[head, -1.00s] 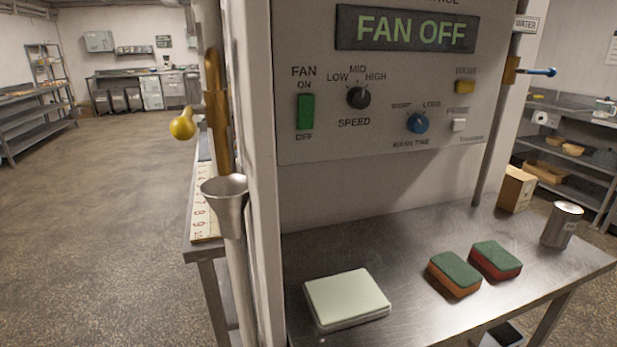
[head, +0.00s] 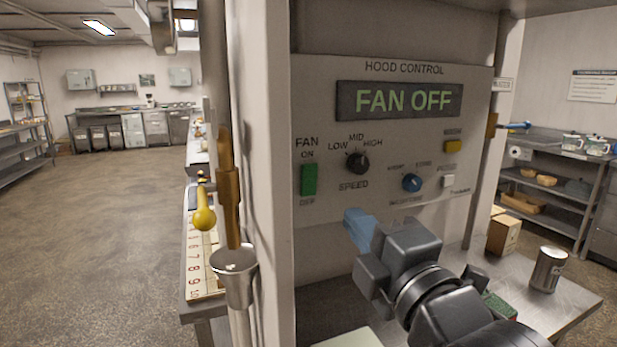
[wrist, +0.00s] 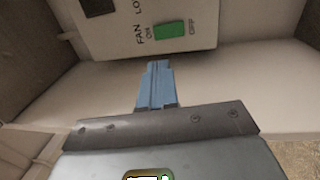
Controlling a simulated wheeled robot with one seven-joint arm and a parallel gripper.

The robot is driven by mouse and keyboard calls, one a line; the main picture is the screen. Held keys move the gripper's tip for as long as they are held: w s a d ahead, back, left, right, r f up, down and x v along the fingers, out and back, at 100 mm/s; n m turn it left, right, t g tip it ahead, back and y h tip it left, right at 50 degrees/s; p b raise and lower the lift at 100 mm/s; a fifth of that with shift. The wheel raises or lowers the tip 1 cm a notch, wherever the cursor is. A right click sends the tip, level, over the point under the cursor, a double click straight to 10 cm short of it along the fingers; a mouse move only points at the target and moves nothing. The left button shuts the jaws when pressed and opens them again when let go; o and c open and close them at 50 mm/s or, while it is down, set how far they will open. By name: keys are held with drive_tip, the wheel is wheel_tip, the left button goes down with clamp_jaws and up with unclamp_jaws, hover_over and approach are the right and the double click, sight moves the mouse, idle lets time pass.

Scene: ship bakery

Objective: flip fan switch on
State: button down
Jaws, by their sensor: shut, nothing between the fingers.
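The green fan switch (head: 309,180) is on the left of the hood control panel (head: 440,215), between the labels ON above and OFF below. The display (head: 398,101) reads FAN OFF. My gripper (head: 356,222) is shut and empty, its blue fingers in front of the wall just below the panel, to the right of and lower than the switch. In the wrist view the shut fingers (wrist: 159,68) point toward the panel's lower edge, with the switch (wrist: 170,31) just beyond the tips. The fingers look apart from the switch.
A metal can (head: 548,269) and a box (head: 503,235) stand on the counter.

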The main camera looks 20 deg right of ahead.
sight(311, 172)
drive_tip(key=shift+w+f+b, duration=0.1)
drive_tip(key=shift+f+b, duration=0.05)
drive_tip(key=shift+b, duration=0.3)
drive_tip(key=w+b, duration=0.1)
drive_tip(key=b, duration=0.5)
drive_tip(key=shift+w, duration=0.35)
drive_tip(key=b, duration=0.5)
drive_tip(key=shift+w, duration=0.25)
drive_tip(key=w, duration=0.3)
drive_tip(key=w+r+p, duration=0.1)
drive_tip(key=w, duration=0.3)
drive_tip(key=w+r+p, duration=0.1)
drive_tip(key=w, duration=0.3)
drive_tip(key=shift+w+r, duration=0.1)
drive_tip(key=shift+w, duration=0.15)
drive_tip(key=shift+r+p, duration=0.1)
drive_tip(key=shift+p, duration=0.2)
